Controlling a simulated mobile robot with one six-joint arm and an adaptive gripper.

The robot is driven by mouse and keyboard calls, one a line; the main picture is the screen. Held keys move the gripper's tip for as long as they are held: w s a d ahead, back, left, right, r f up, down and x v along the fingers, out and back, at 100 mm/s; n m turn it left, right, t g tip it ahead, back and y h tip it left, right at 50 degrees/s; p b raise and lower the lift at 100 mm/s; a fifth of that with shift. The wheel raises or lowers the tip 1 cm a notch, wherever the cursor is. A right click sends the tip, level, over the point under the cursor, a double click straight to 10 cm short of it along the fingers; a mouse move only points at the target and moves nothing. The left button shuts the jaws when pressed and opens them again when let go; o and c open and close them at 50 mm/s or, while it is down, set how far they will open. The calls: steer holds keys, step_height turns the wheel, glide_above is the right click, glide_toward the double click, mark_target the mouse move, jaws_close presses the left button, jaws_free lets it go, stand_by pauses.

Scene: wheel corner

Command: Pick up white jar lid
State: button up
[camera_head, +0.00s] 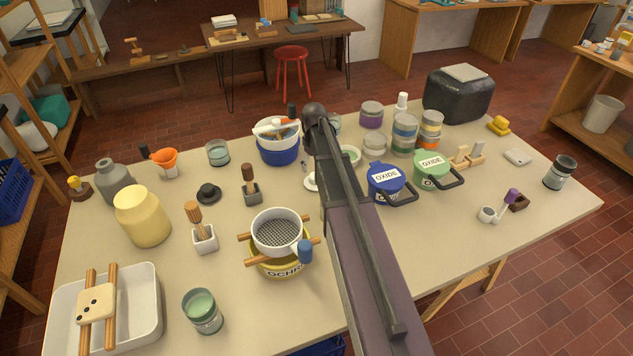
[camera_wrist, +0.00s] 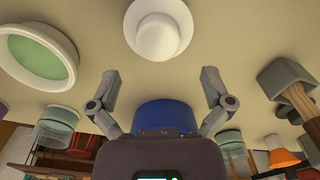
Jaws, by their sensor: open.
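The white jar lid (camera_wrist: 158,34), round with a raised knob, lies on the table at the top middle of the wrist view. In the head view the white lid (camera_head: 310,183) shows only as a sliver at the left edge of my arm, which hides the rest. My gripper (camera_wrist: 160,74) is open and empty, its two fingers spread on either side below the lid in the wrist view. The lid lies beyond the fingertips, roughly centred between them, and is not touched. In the head view my arm hides the gripper.
A blue tub (camera_wrist: 165,118) with tools stands behind the fingers. A green-filled white dish (camera_wrist: 38,50) lies left of the lid in the wrist view, and a grey block with a wooden-handled tool (camera_wrist: 290,80) stands right. The blue oxide pot (camera_head: 386,184) stands right of my arm.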

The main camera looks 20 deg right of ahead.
steer(key=shift+d+f+b, duration=0.1)
steer(key=shift+f+b, duration=2.45)
steer(key=shift+f, duration=0.05)
steer(key=c, duration=1.1)
